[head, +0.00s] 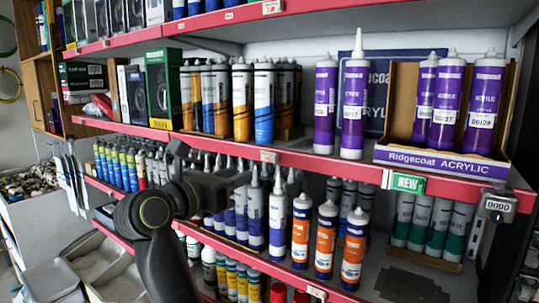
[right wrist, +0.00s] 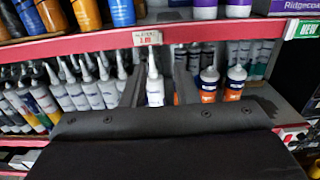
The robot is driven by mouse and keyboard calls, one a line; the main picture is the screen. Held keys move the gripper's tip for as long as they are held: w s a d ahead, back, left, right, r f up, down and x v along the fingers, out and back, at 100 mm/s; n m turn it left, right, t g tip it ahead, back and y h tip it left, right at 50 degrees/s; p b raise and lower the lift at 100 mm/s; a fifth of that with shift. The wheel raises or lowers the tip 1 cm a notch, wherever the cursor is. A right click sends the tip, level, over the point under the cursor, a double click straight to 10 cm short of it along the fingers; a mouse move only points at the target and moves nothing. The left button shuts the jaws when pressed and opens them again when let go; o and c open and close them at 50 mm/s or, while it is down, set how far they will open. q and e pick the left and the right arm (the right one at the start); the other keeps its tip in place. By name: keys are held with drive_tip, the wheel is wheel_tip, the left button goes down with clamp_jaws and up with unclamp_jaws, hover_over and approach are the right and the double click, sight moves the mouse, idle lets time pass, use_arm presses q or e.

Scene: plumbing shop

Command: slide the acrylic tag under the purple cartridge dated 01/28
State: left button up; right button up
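Purple cartridges stand on the middle shelf in the head view: a shorter one (head: 325,105), a taller one (head: 353,95) with a nozzle, and several in the Ridgecoat ACRYLIC tray (head: 440,162). The label of the rightmost one (head: 483,100) seems to read 06/28; I cannot make out 01/28. A small white tag (head: 268,157) sits on the red shelf edge, left of the purple cartridges; it also shows in the right wrist view (right wrist: 148,38). I cannot tell whether it is the acrylic tag. My right gripper (head: 222,174) is open and empty, its fingers (right wrist: 157,72) apart below that tag. My left gripper is out of view.
A green NEW sign (head: 407,183) and a grey numbered device (head: 496,208) hang on the shelf edge. White and orange cartridges (head: 326,240) stand on the lower shelf, close ahead of my right gripper.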

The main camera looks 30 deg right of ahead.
sight(274, 159)
drive_tip(key=p+x, duration=0.5)
drive_tip(key=x, duration=0.8)
drive_tip(key=shift+s+p, duration=0.15)
drive_tip(key=shift+p, duration=0.2)
clamp_jaws()
